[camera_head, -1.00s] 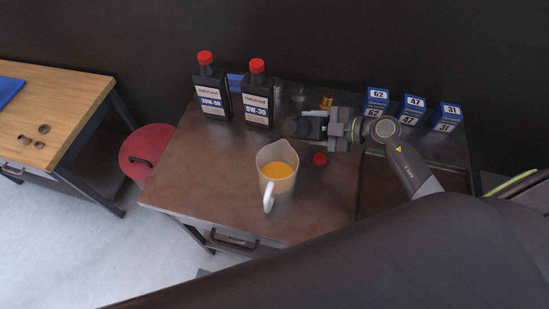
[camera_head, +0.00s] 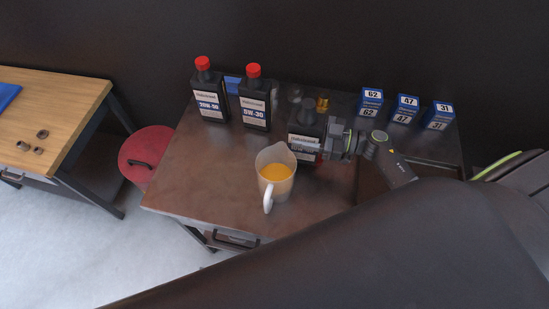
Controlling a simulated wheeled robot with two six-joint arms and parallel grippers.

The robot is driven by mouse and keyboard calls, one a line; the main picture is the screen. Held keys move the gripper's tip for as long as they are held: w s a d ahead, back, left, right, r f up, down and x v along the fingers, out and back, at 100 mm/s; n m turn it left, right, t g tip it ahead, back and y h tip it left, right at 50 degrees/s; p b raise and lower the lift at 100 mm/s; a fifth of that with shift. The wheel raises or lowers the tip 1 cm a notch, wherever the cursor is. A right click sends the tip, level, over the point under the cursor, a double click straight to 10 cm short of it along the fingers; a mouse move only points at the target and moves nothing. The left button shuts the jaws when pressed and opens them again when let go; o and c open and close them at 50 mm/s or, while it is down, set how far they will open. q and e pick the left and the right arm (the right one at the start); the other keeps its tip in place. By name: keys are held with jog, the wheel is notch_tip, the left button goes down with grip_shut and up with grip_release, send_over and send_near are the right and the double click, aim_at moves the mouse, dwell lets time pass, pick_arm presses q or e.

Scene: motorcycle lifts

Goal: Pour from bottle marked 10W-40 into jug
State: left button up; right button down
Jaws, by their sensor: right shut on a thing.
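The jug (camera_head: 275,187) is clear with a white handle, stands on the brown bench and holds amber liquid. A dark bottle (camera_head: 307,120) without a cap is upright just behind and right of the jug, apart from the liquid. My right gripper (camera_head: 306,147) is shut on this bottle from the right and covers much of its label, so its marking cannot be read. I cannot tell whether its base touches the bench. A red cap shows only partly behind the gripper. My left gripper is not in view.
Two red-capped bottles, marked 20W-50 (camera_head: 210,92) and 5W-30 (camera_head: 255,98), stand at the back left. Blue boxes marked 62 (camera_head: 370,101), 47 (camera_head: 404,108) and 31 (camera_head: 438,116) stand at the back right. The bench (camera_head: 205,175) is clear left of the jug.

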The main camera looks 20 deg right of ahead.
aim_at(317, 121)
notch_tip(317, 121, up, 2)
jog(key=shift+r+p, duration=0.25)
jog(key=shift+p, duration=0.7)
notch_tip(317, 121, up, 2)
jog(key=shift+r, duration=0.95)
